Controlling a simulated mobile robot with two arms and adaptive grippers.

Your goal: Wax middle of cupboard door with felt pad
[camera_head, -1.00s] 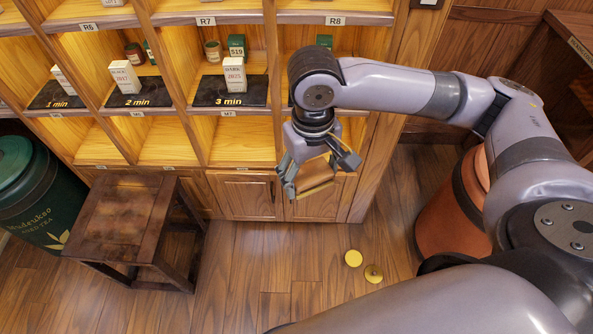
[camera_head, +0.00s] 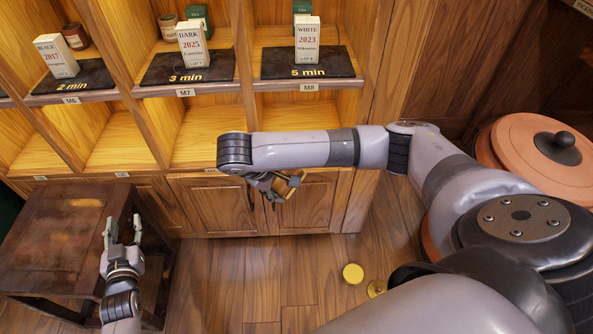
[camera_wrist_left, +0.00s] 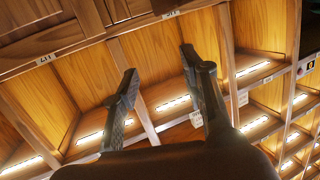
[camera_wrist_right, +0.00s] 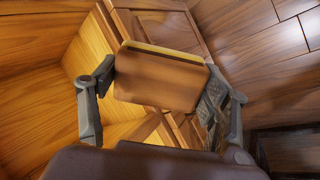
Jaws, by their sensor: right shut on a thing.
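The cupboard has two wooden doors under the shelves, a left one (camera_head: 212,213) and a right one (camera_head: 318,205) in the head view. My right gripper (camera_head: 281,188) is in front of them near where they meet. It is shut on the felt pad, a brown block with a yellowish edge that shows between the fingers in the right wrist view (camera_wrist_right: 160,78). I cannot tell whether the pad touches a door; the arm hides part of it. My left gripper (camera_head: 123,231) is open and empty beside the stool, and its spread fingers also show in the left wrist view (camera_wrist_left: 158,75).
A dark wooden stool (camera_head: 60,240) stands at the left, close to my left gripper. A yellow round tin (camera_head: 353,273) and a lid-like disc (camera_head: 376,288) lie on the floor. A terracotta jar (camera_head: 510,140) stands at the right. Boxed teas stand on the shelves above.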

